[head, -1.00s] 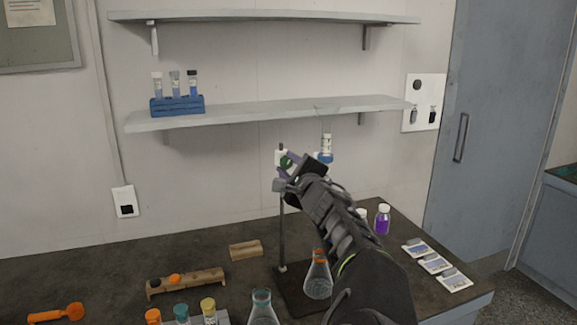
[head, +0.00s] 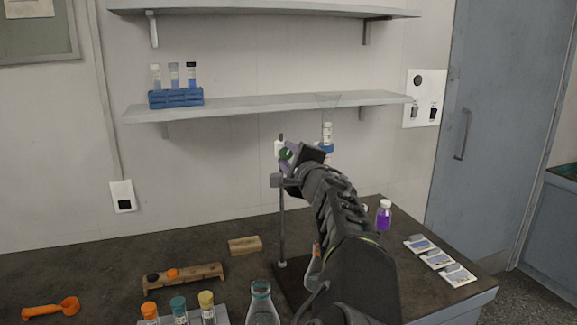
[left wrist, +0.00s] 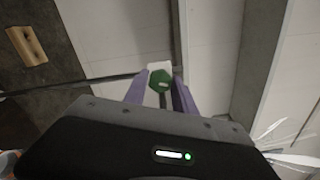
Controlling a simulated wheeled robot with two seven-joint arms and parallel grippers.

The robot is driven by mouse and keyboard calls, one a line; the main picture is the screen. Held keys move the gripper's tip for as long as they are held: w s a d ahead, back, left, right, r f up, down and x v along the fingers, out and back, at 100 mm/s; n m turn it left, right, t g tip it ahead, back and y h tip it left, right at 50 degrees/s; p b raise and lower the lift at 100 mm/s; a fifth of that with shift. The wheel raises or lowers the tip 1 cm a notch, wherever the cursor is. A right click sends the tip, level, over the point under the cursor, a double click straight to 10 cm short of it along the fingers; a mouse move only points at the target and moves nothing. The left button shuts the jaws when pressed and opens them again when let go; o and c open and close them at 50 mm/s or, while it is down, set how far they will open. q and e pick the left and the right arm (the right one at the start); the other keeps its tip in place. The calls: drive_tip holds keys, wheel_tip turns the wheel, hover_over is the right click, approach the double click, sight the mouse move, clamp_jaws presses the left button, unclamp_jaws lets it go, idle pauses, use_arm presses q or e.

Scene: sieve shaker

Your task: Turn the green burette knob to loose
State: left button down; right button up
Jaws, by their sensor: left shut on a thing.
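The green burette knob (head: 285,154) is at the upper part of the stand, in front of a white piece. It also shows in the left wrist view (left wrist: 160,80) between the two purple fingers. My left gripper (head: 287,157) is shut on the knob, with a finger on either side of it. The stand's thin metal rod (head: 282,225) rises from a dark base plate (head: 288,285). My forearm hides much of the burette and part of the base. My right gripper is not in view.
A flask (head: 262,302) stands at the front, and another flask behind my forearm is mostly hidden. A purple bottle (head: 383,214) and flat packets (head: 437,259) are at the right. A wooden rack (head: 185,280) and orange scoop (head: 52,308) are at the left. A shelf (head: 230,109) is behind.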

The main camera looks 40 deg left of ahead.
use_arm(q)
drive_tip(key=n+b, duration=0.1)
drive_tip(key=b, duration=0.1)
drive_tip(key=n+b, duration=0.1)
drive_tip(key=b, duration=0.1)
drive_tip(key=shift+f+n, duration=0.35)
drive_tip(key=shift+n, duration=0.05)
drive_tip(key=shift+r+n+b, duration=0.25)
drive_tip(key=shift+n+b, duration=0.55)
drive_tip(key=shift+b, duration=0.15)
drive_tip(key=c, duration=1)
unclamp_jaws()
drive_tip(key=shift+c, duration=0.2)
drive_tip(key=shift+r, duration=0.1)
drive_tip(key=shift+s+d, duration=0.1)
drive_tip(key=b+v, duration=0.2)
drive_tip(key=v, duration=0.5)
drive_tip(key=shift+d, duration=0.25)
drive_tip(key=shift+s, duration=0.15)
